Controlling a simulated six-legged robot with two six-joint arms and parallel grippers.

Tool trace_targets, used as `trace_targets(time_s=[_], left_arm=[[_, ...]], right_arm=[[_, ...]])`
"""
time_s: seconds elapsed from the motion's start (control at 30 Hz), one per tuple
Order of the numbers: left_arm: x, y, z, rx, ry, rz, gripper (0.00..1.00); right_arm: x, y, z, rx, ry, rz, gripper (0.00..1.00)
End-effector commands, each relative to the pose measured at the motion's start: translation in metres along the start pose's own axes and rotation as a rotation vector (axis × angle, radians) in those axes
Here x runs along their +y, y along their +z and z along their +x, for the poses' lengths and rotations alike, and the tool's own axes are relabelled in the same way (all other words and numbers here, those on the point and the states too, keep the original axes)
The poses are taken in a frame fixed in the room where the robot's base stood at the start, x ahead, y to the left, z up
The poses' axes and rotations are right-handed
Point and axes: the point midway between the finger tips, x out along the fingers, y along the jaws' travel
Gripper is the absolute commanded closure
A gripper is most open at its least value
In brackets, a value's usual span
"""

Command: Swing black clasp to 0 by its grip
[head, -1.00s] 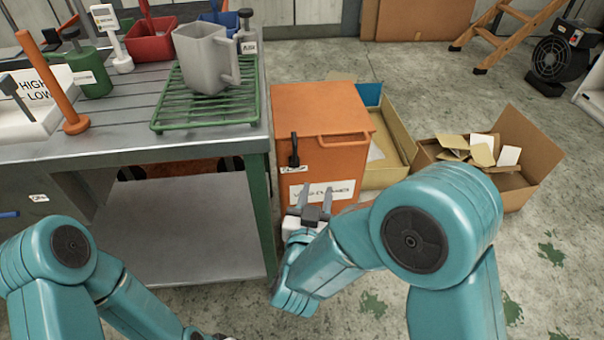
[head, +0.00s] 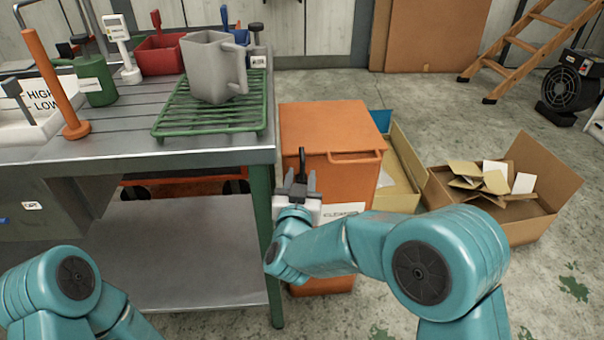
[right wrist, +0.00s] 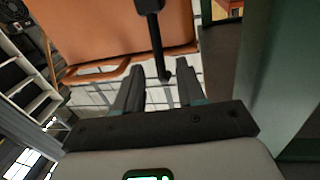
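The black clasp (head: 302,162) is on the front of the orange cabinet (head: 330,125), close to its left edge. In the right wrist view the clasp (right wrist: 154,40) is a dark bar with its grip end at the gap between my fingers. My right gripper (head: 298,181) is in front of the cabinet at the clasp. In the wrist view its fingers (right wrist: 157,88) are apart, one on each side of the grip's end; I see no contact. The gripper hides the clasp's lower part and some of the cabinet's white label (head: 342,210). My left gripper is out of view.
The metal workbench (head: 115,145) with its green leg (head: 262,225) stands close left of my right gripper. On it are a green rack (head: 170,128) and a grey jug (head: 210,75). A cardboard box (head: 550,170) with scraps stands right.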

Motion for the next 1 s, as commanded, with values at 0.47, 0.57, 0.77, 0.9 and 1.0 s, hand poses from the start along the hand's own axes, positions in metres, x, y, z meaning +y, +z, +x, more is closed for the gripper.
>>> trace_targets(time_s=[0.47, 0.57, 0.77, 0.9, 1.0], left_arm=[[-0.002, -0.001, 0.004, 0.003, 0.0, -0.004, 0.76], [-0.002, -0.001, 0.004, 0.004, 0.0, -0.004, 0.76], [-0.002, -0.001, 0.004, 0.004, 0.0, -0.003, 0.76], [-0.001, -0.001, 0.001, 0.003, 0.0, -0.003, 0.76], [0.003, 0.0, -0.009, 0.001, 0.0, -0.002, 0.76]], right_arm=[[0.0, 0.0, 0.03, 0.0, -0.001, -0.001, 0.61], [0.0, 0.0, 0.03, 0.0, 0.0, 0.0, 0.67], [0.0, 0.0, 0.03, 0.0, 0.0, 0.0, 1.0], [0.0, -0.002, 0.03, -0.005, 0.0, -0.001, 1.0], [0.0, -0.006, 0.032, -0.025, 0.003, -0.006, 1.0]])
